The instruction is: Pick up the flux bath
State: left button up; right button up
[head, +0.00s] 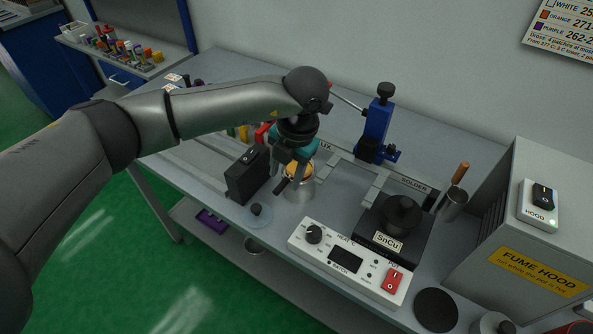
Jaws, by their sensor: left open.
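The flux bath is a small metal cup (300,187) with orange contents. It stands on the bench in front of a partly covered label ending in "UX". My left gripper (292,172) points down at the cup from above, with its fingers open at the cup's rim. One dark finger shows at the cup's left side. The other finger is mostly hidden, and I cannot tell whether either touches the cup. My right gripper is not in view.
A blue stand (376,128) is behind right. The white control box (348,261), SnCu pot (388,240) and fume hood (530,240) fill the right.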

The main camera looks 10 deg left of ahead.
pick_arm(q)
jog(key=shift+w+a+f, duration=0.1)
jog(key=shift+a+f, duration=0.05)
jog(key=shift+f, duration=0.5)
jog(key=shift+w+a+f, duration=0.1)
jog(key=shift+f, duration=0.55)
grip_shut()
dwell(0.4)
